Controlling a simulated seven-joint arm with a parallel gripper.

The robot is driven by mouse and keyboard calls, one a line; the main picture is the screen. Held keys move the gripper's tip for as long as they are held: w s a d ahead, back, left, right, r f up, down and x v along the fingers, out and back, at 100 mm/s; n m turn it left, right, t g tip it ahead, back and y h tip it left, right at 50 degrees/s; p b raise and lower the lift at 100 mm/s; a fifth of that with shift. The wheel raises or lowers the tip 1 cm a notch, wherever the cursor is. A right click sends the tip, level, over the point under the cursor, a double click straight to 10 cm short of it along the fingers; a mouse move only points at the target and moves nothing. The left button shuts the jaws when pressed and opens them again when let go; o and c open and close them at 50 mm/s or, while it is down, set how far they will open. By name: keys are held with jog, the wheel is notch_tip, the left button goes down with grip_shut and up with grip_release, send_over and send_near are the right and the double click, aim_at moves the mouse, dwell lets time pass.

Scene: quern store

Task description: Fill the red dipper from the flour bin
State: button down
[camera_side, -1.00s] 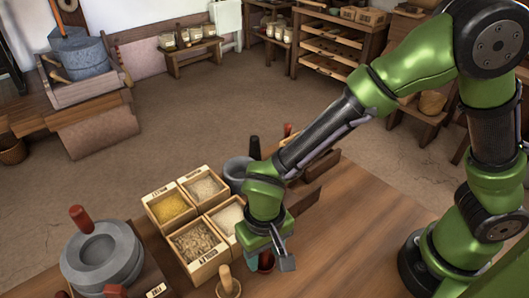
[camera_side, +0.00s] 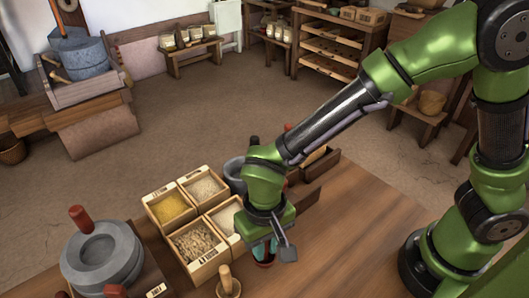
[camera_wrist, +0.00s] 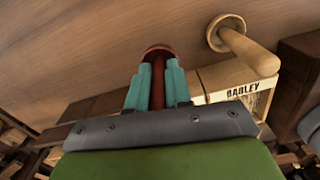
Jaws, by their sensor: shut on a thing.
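My gripper (camera_side: 265,249) has its teal fingers closed on the red dipper (camera_side: 264,264), which shows low between them at the near side of the bins. In the wrist view the dipper (camera_wrist: 158,52) shows a round reddish end beyond the fingertips (camera_wrist: 159,82), with its red shaft between them. Whether the dipper holds anything cannot be seen. A bin of white powder (camera_side: 226,217), which looks like the flour bin, stands just left of my gripper. My arm partly covers it, and its label is hidden.
Bins of yellow meal (camera_side: 170,208), pale grain (camera_side: 203,188) and flakes (camera_side: 196,242) adjoin it. A wooden pestle-like tool (camera_side: 227,282) stands in front; it also shows in the wrist view (camera_wrist: 245,47). A stone quern (camera_side: 100,255) is at left.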

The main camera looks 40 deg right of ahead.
notch_tip(320, 180, up, 6)
jog(key=shift+f, duration=0.25)
jog(key=shift+w+d+r, duration=0.1)
jog(key=shift+w+r, duration=0.05)
jog(key=shift+r, duration=0.2)
jog(key=w, duration=1)
jog(key=shift+w+f, duration=0.2)
jog(key=shift+f, duration=3.45)
jog(key=shift+r, duration=0.1)
notch_tip(320, 180, up, 8)
